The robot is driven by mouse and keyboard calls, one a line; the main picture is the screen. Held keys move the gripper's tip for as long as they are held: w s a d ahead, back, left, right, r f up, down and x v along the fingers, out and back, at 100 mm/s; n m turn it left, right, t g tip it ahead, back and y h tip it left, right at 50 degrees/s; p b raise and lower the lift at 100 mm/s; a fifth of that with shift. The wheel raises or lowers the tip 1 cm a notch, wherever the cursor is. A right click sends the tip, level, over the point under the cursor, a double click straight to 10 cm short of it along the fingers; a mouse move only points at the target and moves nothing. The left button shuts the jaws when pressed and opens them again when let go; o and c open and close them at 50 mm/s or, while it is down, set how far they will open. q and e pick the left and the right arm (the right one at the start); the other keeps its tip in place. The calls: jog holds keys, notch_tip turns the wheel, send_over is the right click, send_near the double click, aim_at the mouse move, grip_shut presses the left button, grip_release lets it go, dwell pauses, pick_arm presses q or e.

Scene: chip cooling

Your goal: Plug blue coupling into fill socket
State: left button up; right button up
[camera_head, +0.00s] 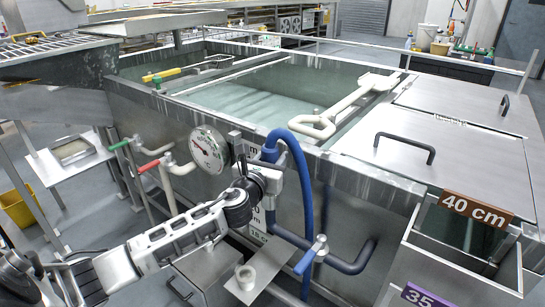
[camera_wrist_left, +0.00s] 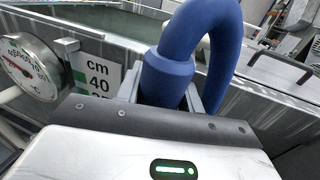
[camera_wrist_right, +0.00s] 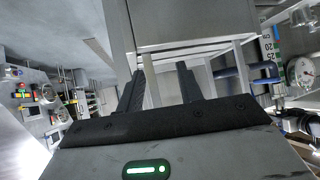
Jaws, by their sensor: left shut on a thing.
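My left gripper (camera_head: 268,165) is shut on the blue coupling (camera_head: 269,152) in front of the tank's front wall, close to the dial gauge. In the left wrist view the coupling (camera_wrist_left: 166,76) stands upright between the fingers, and a thick blue hose (camera_wrist_left: 215,25) loops up from it and down to the right. In the head view the hose (camera_head: 301,170) hangs down in front of the tank. A pale round cup-like fitting (camera_head: 245,274) sits on a small bracket lower down; I cannot tell whether it is the fill socket. My right gripper (camera_wrist_right: 160,80) is open and empty.
The dial gauge (camera_head: 209,150) and a depth scale (camera_wrist_left: 98,78) are close to the left gripper. A blue-handled valve (camera_head: 318,246) and blue pipe (camera_head: 350,264) lie below right. Red (camera_head: 148,166) and green (camera_head: 119,144) handles are at left. A pale-handled tool (camera_head: 335,112) lies across the tank rim.

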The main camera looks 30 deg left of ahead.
pick_arm(q)
jog(key=shift+p, duration=0.35)
pick_arm(e)
jog(key=shift+w+r, duration=0.1)
jog(key=shift+r, duration=0.35)
dwell(0.4)
